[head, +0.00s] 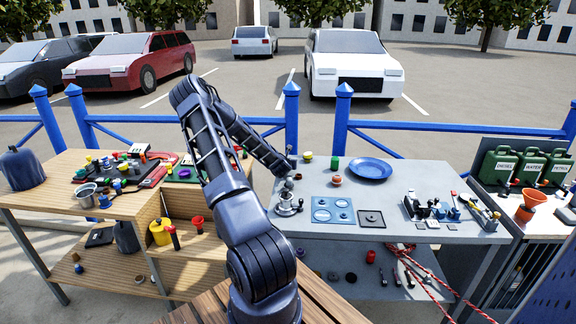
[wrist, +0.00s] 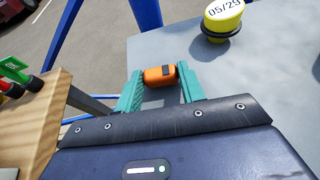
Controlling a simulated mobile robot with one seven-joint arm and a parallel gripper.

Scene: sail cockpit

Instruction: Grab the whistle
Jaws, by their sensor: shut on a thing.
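The whistle (wrist: 155,77) is a small orange piece with a dark patch and dark end, seen in the wrist view. It sits between the two teal fingers of my gripper (wrist: 161,79), which is shut on it. Grey table top (wrist: 165,48) shows around and behind it; I cannot tell whether the whistle touches the table. In the head view my gripper (head: 289,178) is at the left edge of the grey table, and the whistle cannot be made out there.
A yellow item marked 05/29 (wrist: 223,18) stands beyond the gripper to the right. A blue plate (head: 370,168), blue panel (head: 332,211) and metal fitting (head: 288,206) are on the grey table. A cluttered wooden table (head: 120,207) stands left, across a gap. Blue railing (head: 430,133) runs behind.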

